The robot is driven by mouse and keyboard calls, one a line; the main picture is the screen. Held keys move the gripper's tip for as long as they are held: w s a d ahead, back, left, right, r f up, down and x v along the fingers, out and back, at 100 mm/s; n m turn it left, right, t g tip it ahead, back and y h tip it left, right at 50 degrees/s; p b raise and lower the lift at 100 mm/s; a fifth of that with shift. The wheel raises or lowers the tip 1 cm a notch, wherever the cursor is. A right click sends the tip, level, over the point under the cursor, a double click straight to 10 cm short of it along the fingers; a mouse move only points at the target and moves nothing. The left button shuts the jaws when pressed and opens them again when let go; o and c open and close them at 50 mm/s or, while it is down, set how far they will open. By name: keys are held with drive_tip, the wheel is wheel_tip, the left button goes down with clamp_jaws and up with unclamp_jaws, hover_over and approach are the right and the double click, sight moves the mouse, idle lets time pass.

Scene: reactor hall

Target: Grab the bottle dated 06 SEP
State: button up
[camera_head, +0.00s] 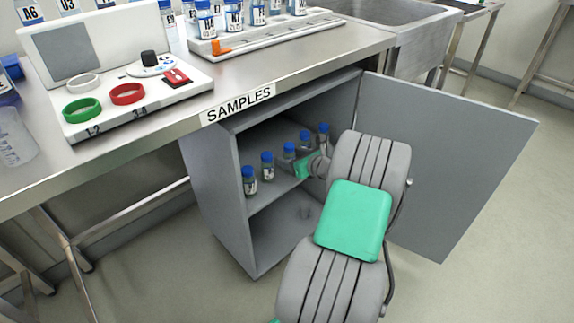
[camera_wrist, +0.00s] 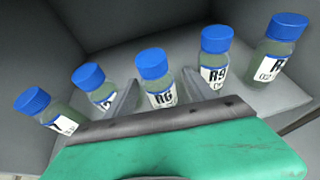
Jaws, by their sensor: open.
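Several blue-capped bottles stand in a row on the upper shelf (camera_head: 270,187) of the open cabinet. In the wrist view, the middle bottle (camera_wrist: 157,82), marked R6, stands between the two fingers of my gripper (camera_wrist: 158,95). My gripper (camera_head: 308,165) is open, and I cannot tell whether a finger touches that bottle. To its right are a bottle marked R9 (camera_wrist: 215,62) and a far-right bottle (camera_wrist: 278,52) whose label is cut off after "R" and "02". To its left are two bottles (camera_wrist: 92,88) (camera_wrist: 45,112) with partly hidden labels. No 06 SEP date is readable.
The cabinet door (camera_head: 455,165) stands open to the right of my arm. The cabinet's left wall (camera_head: 215,205) bounds the shelf. The bench top above, labelled SAMPLES (camera_head: 239,105), carries a white device (camera_head: 115,75) and a rack (camera_head: 265,35) of more bottles.

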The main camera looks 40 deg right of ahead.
drive_tip(key=shift+w, duration=0.2)
drive_tip(key=shift+c, duration=0.3)
clamp_jaws()
